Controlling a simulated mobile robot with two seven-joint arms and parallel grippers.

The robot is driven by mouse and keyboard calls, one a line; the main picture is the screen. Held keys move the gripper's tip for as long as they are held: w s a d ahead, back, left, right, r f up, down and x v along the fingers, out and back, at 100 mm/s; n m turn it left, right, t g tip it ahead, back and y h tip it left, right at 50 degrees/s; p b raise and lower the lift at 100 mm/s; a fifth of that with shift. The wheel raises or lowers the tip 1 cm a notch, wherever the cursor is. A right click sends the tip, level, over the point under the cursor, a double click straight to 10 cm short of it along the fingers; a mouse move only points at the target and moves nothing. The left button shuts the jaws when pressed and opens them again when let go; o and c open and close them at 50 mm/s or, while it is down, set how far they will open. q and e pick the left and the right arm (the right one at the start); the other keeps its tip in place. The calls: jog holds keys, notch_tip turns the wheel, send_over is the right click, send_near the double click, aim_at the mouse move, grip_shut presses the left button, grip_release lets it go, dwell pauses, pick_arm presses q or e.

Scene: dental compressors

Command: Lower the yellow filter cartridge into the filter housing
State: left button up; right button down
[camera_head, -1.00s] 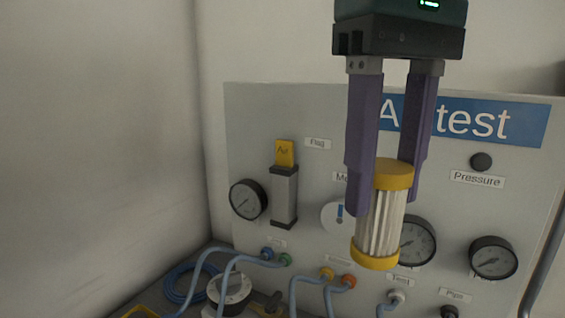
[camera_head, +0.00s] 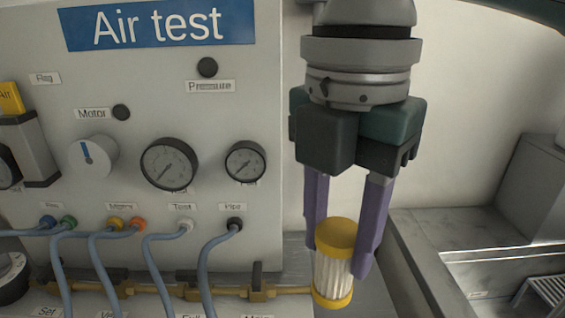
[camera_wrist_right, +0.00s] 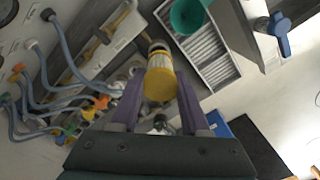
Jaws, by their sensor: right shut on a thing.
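The yellow filter cartridge (camera_head: 334,272), with yellow end caps and a pale pleated body, hangs roughly upright in the head view. My right gripper (camera_head: 338,256) points down with its purple fingers shut on the cartridge's upper part. In the right wrist view, the cartridge's yellow cap (camera_wrist_right: 159,86) shows between the fingers of my right gripper (camera_wrist_right: 160,94). I cannot make out the filter housing in either view. My left gripper is not in view.
The grey Air test panel (camera_head: 250,110) with gauges stands left of the gripper. Blue hoses (camera_head: 205,275) and a brass pipe (camera_head: 190,290) run along its foot. A grey bench or trough (camera_head: 450,225) lies right. A green funnel (camera_wrist_right: 188,14) shows in the wrist view.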

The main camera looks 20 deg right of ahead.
pick_arm(q)
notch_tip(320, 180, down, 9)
jog(key=b, duration=0.8)
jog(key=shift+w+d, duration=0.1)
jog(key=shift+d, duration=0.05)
pick_arm(e)
jog(key=s+a+f+n, duration=0.2)
jog(key=a+f+n, duration=0.1)
jog(key=f+n, duration=1.1)
jog(key=shift+f+n, duration=0.4)
jog(key=shift+n, duration=0.5)
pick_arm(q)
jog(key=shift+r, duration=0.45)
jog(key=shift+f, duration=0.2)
pick_arm(e)
jog(key=shift+f, duration=0.25)
pick_arm(q)
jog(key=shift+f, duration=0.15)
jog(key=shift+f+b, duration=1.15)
jog(key=shift+b, duration=0.15)
pick_arm(e)
jog(key=shift+f, duration=2.4)
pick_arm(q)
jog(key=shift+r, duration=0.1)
